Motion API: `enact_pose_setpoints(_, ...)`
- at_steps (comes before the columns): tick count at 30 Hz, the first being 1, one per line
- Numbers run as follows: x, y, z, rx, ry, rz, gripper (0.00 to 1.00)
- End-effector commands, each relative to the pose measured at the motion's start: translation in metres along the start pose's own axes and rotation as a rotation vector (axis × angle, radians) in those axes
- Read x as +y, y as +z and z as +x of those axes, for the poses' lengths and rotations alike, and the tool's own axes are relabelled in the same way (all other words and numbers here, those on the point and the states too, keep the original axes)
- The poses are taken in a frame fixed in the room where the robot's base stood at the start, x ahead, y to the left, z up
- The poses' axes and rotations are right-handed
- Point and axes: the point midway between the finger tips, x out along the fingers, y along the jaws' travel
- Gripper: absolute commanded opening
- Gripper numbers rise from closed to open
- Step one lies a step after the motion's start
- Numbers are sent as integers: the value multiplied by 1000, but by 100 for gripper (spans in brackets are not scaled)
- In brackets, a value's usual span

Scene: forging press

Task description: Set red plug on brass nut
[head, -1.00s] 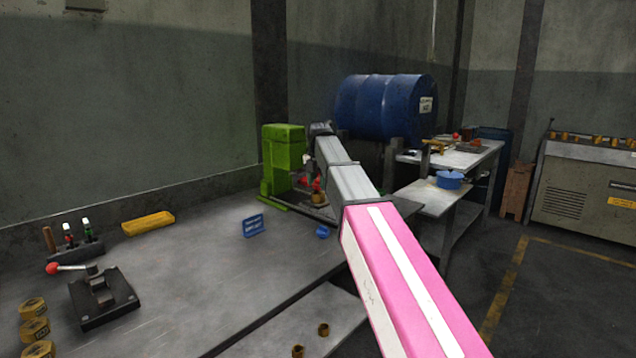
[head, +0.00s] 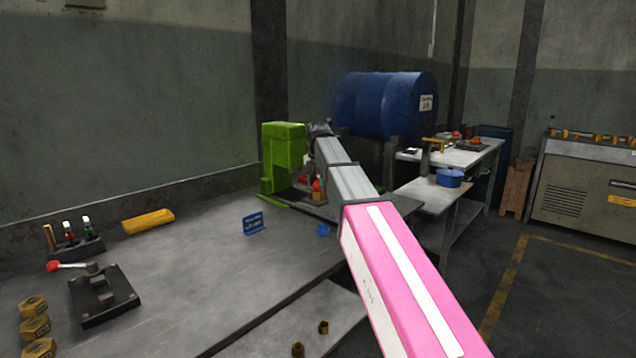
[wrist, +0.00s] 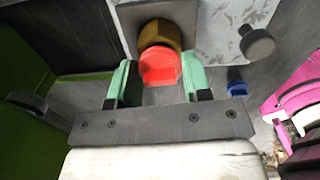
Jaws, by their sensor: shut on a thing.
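The red plug (wrist: 160,67) is between the green pads of my gripper (wrist: 158,74) in the wrist view, and the gripper is shut on it. The brass nut (wrist: 163,33) is just beyond the plug, and the plug covers part of its near edge. In the head view the red plug (head: 317,184) shows upright just above the brass nut (head: 318,197), beside the green press. I cannot tell whether plug and nut touch. My arm hides most of the gripper in the head view.
The green press (head: 284,160) stands close on the left of my gripper. A blue sign (head: 253,224) and a small blue item (head: 322,230) are on the bench in front. A yellow tray (head: 148,221) and a clamp (head: 103,295) are farther left.

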Motion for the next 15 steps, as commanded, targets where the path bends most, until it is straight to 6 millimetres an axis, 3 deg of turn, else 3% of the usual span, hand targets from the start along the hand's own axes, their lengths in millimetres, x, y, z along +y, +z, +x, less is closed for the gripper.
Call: enact_pose_setpoints(15, 0, 0, 6, 0, 0, 0, 37)
